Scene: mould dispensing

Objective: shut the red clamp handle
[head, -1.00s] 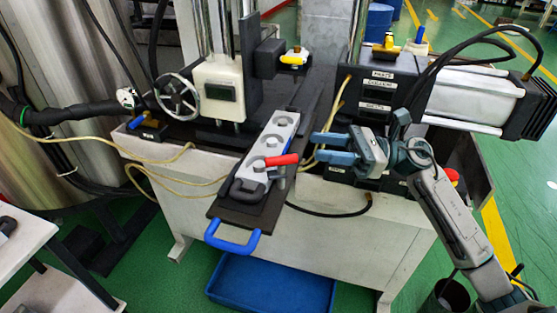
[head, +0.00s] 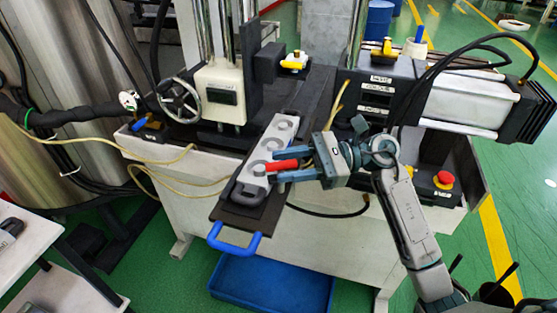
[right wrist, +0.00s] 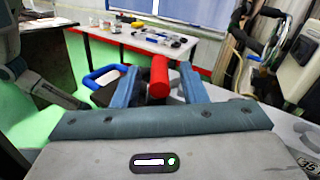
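The red clamp handle (head: 284,165) lies roughly level over the near end of the grey mould block (head: 286,126) on its dark sliding plate (head: 236,215). My right gripper (head: 273,166) is open around it, with one blue-grey finger on each side. In the right wrist view, the red handle (right wrist: 159,82) stands between the open fingers (right wrist: 158,74), with a gap visible on both sides. The clamp's base is mostly hidden by the gripper. My left gripper is not in view.
A blue pull handle (head: 232,242) sticks out from the plate's front. A blue bin (head: 270,285) is on the floor below. A red stop button (head: 443,179) is on the machine at right. Yellow hoses (head: 185,180) and a handwheel (head: 178,98) are at left.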

